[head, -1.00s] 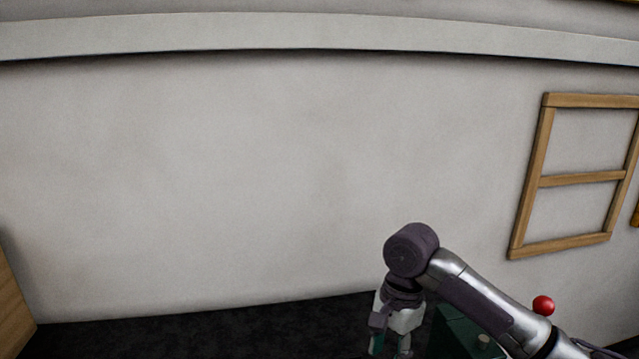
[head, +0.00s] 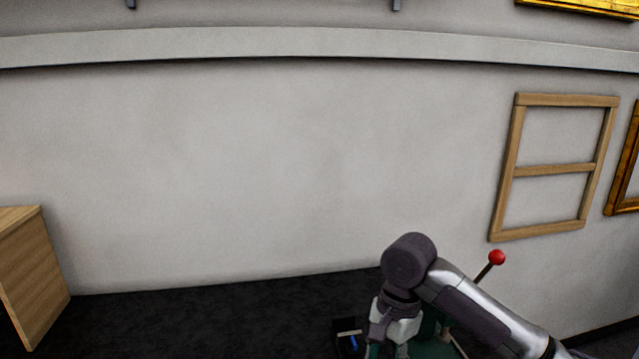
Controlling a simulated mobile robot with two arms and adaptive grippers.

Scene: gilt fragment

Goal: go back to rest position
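My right arm comes in from the right and bends down at a dark wrist joint. My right gripper (head: 388,349) points down at the bottom edge of the head view. Its fingertips are cut off by the frame, so I cannot tell whether it is open or shut or holds anything. My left arm and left gripper are not in view.
A dark green object (head: 430,345) is partly hidden behind my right arm. A red ball on a stick (head: 497,257) rises behind the forearm. A small dark tray (head: 341,325) with a blue item lies left of the gripper. A wooden cabinet (head: 38,275) stands left; a wooden frame (head: 553,170) is at the wall.

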